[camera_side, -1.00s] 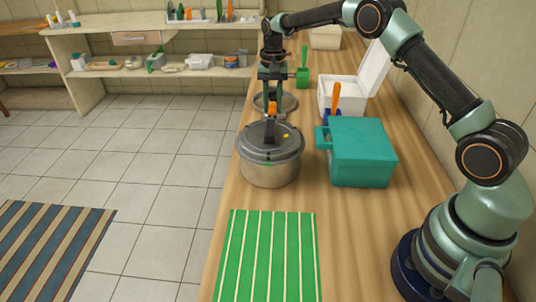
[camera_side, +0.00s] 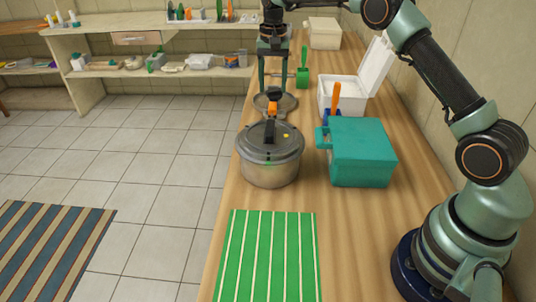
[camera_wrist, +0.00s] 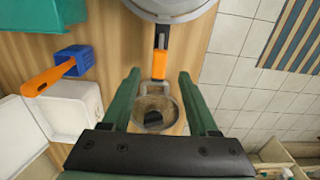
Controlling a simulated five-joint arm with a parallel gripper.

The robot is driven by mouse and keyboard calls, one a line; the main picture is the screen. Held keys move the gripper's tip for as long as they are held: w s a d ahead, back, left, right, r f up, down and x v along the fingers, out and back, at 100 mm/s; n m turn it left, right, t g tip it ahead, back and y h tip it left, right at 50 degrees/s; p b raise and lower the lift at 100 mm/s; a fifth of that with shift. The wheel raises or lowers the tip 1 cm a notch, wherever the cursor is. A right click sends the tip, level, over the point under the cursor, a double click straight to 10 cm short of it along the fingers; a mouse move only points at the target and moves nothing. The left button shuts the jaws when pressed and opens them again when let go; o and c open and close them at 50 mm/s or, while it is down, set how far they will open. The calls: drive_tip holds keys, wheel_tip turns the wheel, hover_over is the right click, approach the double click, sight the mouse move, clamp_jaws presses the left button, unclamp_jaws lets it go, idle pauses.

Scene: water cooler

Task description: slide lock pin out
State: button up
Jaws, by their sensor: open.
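A grey metal pot (camera_side: 269,171) with a domed lid stands on the wooden counter. A black handle (camera_side: 269,134) crosses the lid and has an orange end piece (camera_side: 272,108) at its far side. In the wrist view the orange piece (camera_wrist: 159,65) has a grey loop (camera_wrist: 157,87) attached, which may be the lock pin. My gripper (camera_side: 273,92) is open and empty, above and behind the pot. In the wrist view its green fingers (camera_wrist: 160,73) stand to either side of the loop and orange piece, with a gap on both sides.
A round grey dish (camera_side: 288,103) lies behind the pot. A teal box (camera_side: 362,155) stands close on the right, with an open white box (camera_side: 345,93) and an orange-handled tool (camera_side: 336,94) behind it. A green striped mat (camera_side: 267,262) lies in front.

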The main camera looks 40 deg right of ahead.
sight(273, 107)
wheel_tip(273, 107, up, 6)
drive_tip(key=shift+f, duration=0.15)
idle(0.3)
drive_tip(key=s+a+r+n+t, duration=0.3)
drive_tip(key=s+a+r+n, duration=0.1)
drive_tip(key=s+r, duration=0.7)
drive_tip(key=s+a+f+n+t, duration=0.1)
drive_tip(key=s+f+n, duration=0.1)
drive_tip(key=s, duration=0.6)
drive_tip(key=s+a+f+n+t, duration=0.1)
drive_tip(key=s+f+n, duration=0.2)
drive_tip(key=s+f, duration=0.2)
drive_tip(key=s, duration=0.3)
drive_tip(key=shift+a+f+t, duration=0.15)
drive_tip(key=shift+a+t, duration=0.15)
drive_tip(key=shift+a, duration=0.05)
